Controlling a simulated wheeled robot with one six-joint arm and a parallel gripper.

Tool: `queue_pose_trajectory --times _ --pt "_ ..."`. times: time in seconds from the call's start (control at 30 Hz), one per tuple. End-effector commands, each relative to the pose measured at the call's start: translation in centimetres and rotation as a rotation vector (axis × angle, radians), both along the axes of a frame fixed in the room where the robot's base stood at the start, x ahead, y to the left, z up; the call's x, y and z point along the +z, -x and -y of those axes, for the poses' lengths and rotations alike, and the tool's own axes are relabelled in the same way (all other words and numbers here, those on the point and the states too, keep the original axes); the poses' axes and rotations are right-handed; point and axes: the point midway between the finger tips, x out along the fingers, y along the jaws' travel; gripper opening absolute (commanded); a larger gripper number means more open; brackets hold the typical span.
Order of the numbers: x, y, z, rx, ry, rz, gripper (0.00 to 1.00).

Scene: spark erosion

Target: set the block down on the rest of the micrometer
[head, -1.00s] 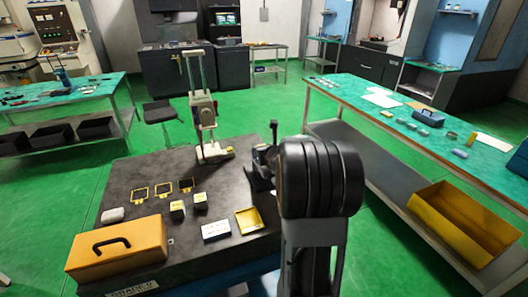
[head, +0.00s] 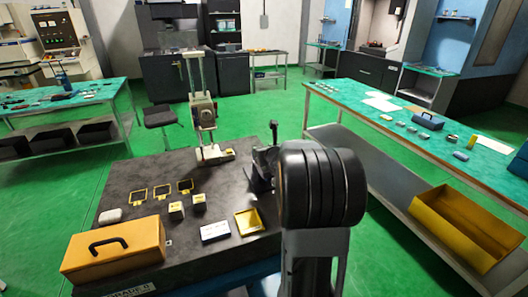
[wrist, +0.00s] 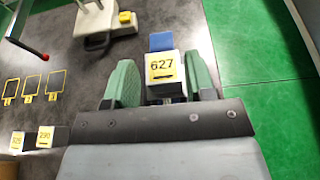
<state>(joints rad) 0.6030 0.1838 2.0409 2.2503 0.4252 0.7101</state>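My gripper (wrist: 165,88) has green fingers on both sides of a pale block (wrist: 165,75) with a yellow label reading 627. It appears shut on the block. A blue piece (wrist: 161,41) shows just beyond the block; I cannot tell whether they touch. A tall two-column instrument (head: 204,110), which may be the micrometer, stands at the back of the dark table. Its base (wrist: 100,22) shows in the wrist view, up and left of my gripper, with a yellow tag. I cannot make out its rest clearly. In the head view my arm hides the block and fingertips.
On the dark table (head: 140,222) are an orange case (head: 112,250), a yellow tray (head: 249,222), a white box (head: 215,231), two small labelled blocks (head: 187,204) and three yellow frames (head: 162,190). A green-topped bench (head: 385,112) stands to the right, with green floor between.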

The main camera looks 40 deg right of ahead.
Motion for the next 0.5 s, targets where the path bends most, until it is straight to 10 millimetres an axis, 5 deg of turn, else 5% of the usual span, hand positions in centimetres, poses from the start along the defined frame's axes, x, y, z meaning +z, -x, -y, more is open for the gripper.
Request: queue_pose_trajectory --times 0.03,0.2,0.5 --pt "-2.61 0.53 -0.2 -0.003 -0.016 -0.05 0.55" --pt "-2.62 0.53 -0.2 -0.003 -0.016 -0.05 0.71" --pt "-2.51 0.75 -0.24 -0.003 -0.016 -0.05 0.72"
